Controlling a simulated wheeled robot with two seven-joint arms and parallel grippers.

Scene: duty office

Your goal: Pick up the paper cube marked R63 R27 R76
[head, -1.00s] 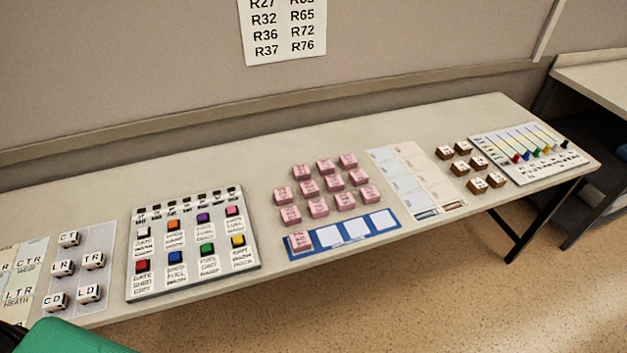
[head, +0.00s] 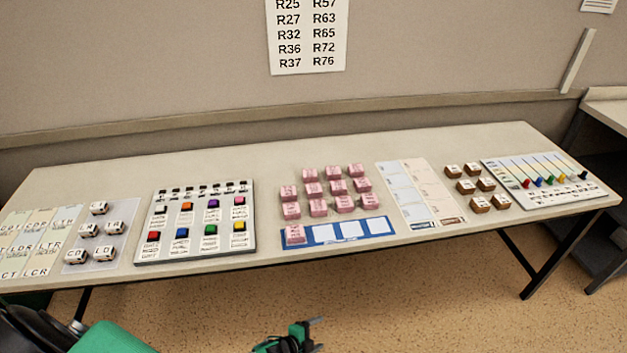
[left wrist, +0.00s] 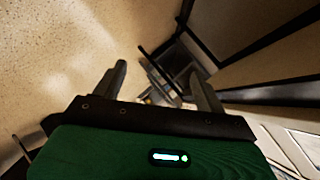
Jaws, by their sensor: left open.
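Several pink paper cubes (head: 338,187) stand in rows on the long table. One more pink cube (head: 295,234) sits on the left end of a blue strip (head: 393,223) with white squares, in front of the rows. The print on the cubes is too small to read, so I cannot tell which is marked R63 R27 R76. My left gripper (head: 316,335) is open and empty, low in front of the table edge, below the cubes in the picture. In the left wrist view the left gripper (left wrist: 157,72) has its fingers apart with nothing between. My right gripper is not in view.
Left of the cubes is a board with coloured blocks (head: 248,247), then white lettered cubes (head: 98,208). To the right are a pale sheet (head: 415,190), brown cubes (head: 467,186) and a board with coloured pegs (head: 530,206). A code list (head: 307,35) hangs behind. The table's back strip is clear.

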